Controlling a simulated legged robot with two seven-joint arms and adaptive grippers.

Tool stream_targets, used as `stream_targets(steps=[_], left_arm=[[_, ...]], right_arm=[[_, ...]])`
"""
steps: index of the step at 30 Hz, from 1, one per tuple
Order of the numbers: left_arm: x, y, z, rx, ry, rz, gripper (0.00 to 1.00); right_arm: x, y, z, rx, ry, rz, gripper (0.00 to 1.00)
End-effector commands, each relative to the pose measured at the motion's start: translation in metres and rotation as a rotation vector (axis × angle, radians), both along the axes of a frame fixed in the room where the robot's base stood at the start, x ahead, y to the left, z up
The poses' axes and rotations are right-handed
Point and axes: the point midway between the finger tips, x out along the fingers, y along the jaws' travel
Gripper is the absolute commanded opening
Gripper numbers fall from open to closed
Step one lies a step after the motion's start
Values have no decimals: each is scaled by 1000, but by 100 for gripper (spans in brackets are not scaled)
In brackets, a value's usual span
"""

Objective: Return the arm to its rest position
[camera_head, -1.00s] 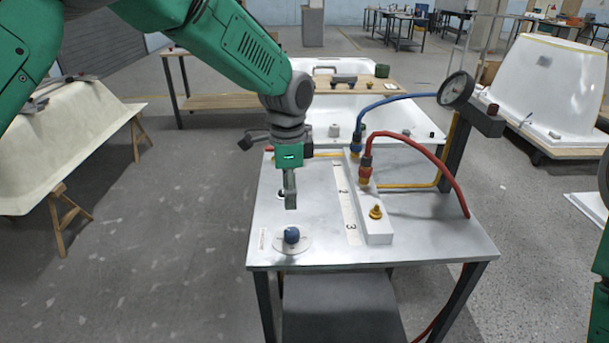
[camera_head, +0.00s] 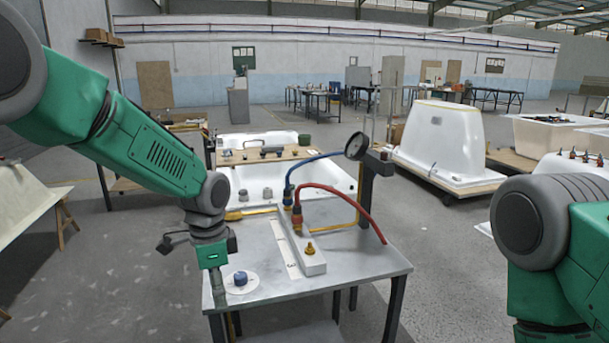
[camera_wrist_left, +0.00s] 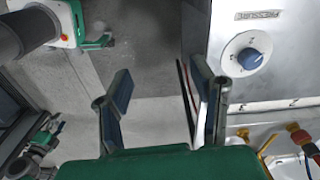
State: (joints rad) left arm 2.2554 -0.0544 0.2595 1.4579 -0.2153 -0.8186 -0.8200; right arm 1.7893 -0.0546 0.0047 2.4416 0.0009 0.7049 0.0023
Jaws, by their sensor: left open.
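My left arm comes in from the left in the head view, bent down at the wrist. My left gripper (camera_head: 217,287) hangs at the left front corner of the metal table (camera_head: 350,268). In the left wrist view the gripper (camera_wrist_left: 162,78) is open, with nothing between its fingers and grey floor behind them. The blue knob (camera_head: 240,278) on its round white dial sits on the table just right of the gripper. The knob also shows in the left wrist view (camera_wrist_left: 249,58). My right arm shows at the right edge; its gripper is out of view.
On the table stand a white manifold block (camera_head: 300,250), a red hose (camera_head: 350,198), a blue hose (camera_head: 316,158) and a pressure gauge (camera_head: 356,146). A white tub shell (camera_head: 435,145) is behind right. Open floor lies left of the table.

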Motion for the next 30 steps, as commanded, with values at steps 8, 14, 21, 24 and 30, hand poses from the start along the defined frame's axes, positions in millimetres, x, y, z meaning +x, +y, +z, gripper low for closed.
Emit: stream_targets(steps=[8, 14, 21, 24, 30], left_arm=[[-27, 5, -64, -27, 10, 113, 51], [-67, 14, -126, -54, 19, 250, 51], [-174, 42, -230, -74, 38, 572, 51], [-238, 63, -263, -66, 30, 755, 51], [-330, 98, -279, -35, -15, 1028, 51]], right_arm=[[1, 0, -5, 0, -2, 0, 40], [0, 0, -10, 0, -1, 0, 40], [1, 0, -22, 0, -1, 0, 40], [1, 0, -27, 0, -1, 0, 40], [1, 0, -35, 0, -1, 0, 40]])
